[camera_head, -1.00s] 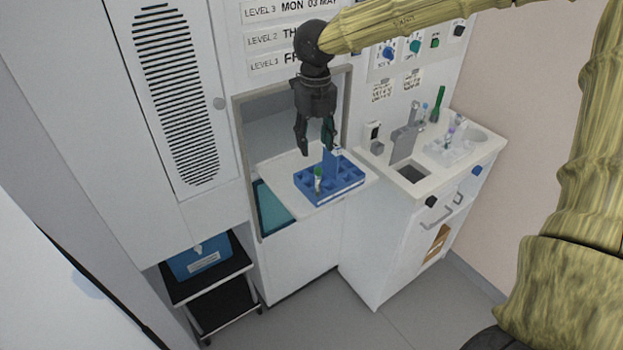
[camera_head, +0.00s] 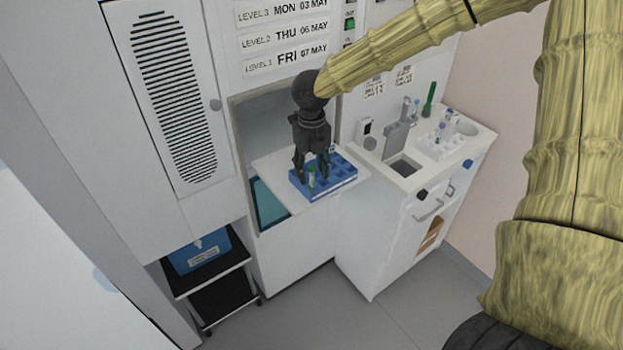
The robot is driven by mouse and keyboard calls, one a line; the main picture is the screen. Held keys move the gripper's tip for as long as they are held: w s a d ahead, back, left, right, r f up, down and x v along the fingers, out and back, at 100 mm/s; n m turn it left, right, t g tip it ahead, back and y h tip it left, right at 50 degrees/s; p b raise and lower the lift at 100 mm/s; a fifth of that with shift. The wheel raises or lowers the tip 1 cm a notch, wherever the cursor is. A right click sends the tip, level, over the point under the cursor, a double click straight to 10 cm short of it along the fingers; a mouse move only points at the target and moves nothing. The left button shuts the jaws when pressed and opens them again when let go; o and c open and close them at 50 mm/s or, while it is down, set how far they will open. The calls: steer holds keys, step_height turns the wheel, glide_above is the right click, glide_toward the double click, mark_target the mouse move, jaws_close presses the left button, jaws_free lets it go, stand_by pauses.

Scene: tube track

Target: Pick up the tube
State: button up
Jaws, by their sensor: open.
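A small tube with a green cap (camera_head: 311,177) stands upright in the front left part of a blue compartment rack (camera_head: 336,187). The rack sits on a white shelf (camera_head: 275,168) that juts out from an opening in the wall. My gripper (camera_head: 311,178) points down right over the left part of the rack, with its fingers apart. In this view the fingers appear on either side of the tube, close to it. I cannot tell whether they touch it. The gripper hides part of the rack's back left side.
To the right is a white counter (camera_head: 375,185) with a sink (camera_head: 405,166), a clear rack of tubes (camera_head: 438,145) and a green object (camera_head: 429,99). A black cart (camera_head: 210,281) with a blue box (camera_head: 200,250) stands lower left. A vented cabinet door (camera_head: 172,100) is at left.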

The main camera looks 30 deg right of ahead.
steer(key=shift+s+r, duration=0.1)
steer(key=shift+s, duration=0.15)
steer(key=shift+w, duration=0.1)
steer(key=c, duration=0.9)
steer(key=shift+c, duration=0.2)
steer(key=shift+w+r, duration=0.1)
steer(key=shift+r, duration=0.3)
step_height(320, 180, up, 9)
steer(key=b, duration=0.3)
steer(key=shift+r, duration=0.1)
